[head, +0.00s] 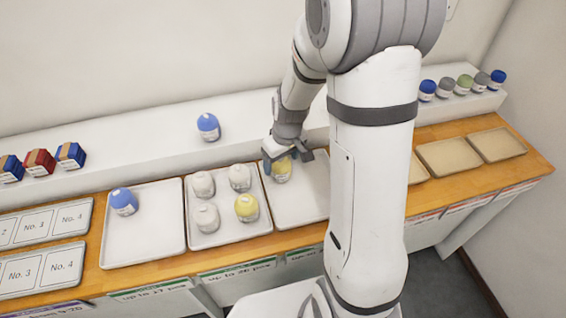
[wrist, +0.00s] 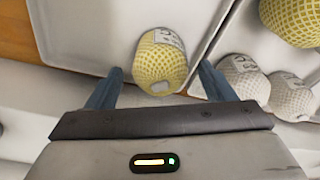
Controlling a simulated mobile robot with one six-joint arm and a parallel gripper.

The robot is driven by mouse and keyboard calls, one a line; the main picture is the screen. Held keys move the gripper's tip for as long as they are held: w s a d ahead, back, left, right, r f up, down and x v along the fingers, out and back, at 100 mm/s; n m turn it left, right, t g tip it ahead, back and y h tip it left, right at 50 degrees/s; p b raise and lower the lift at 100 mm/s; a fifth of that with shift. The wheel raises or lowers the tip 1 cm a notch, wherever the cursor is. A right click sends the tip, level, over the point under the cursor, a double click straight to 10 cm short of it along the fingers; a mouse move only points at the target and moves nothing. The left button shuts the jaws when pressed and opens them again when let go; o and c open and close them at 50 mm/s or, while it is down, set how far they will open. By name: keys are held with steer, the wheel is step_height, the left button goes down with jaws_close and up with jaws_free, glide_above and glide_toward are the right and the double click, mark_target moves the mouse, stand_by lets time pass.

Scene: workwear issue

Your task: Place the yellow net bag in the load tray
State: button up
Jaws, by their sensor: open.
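A yellow net bag (head: 281,172) with a white label is at the left side of a white tray (head: 312,198), beside my arm. It also shows in the wrist view (wrist: 160,62), seeming to rest on the tray floor. My gripper (head: 287,159) is open, with its blue fingers either side of the bag's near part in the wrist view (wrist: 160,76). Gaps show between fingers and bag. A second yellow net bag (head: 247,208) sits in the tray to the left (head: 222,236) with several white net bags (head: 207,217). I cannot tell which tray is named the load tray.
A blue bag (head: 123,201) is in the far-left white tray (head: 150,245); another blue bag (head: 208,126) stands on the back ledge (head: 110,135). Boxes (head: 40,162) and several bags (head: 447,88) line the ledge. Beige trays (head: 450,156) at right look empty. My arm hides part of the counter.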

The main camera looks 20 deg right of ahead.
step_height(320, 180, up, 10)
steer(key=s, duration=0.2)
steer(key=s+r+m, duration=0.2)
steer(key=s+r, duration=0.1)
steer(key=s, duration=0.5)
steer(key=s+r+m+t, duration=0.1)
steer(key=s+r+m, duration=0.1)
steer(key=s+r, duration=0.2)
steer(key=s, duration=0.3)
steer(key=shift+s+d+m+t+h, duration=0.25)
steer(key=shift+s+m+t+h, duration=0.05)
steer(key=shift+s+h, duration=0.1)
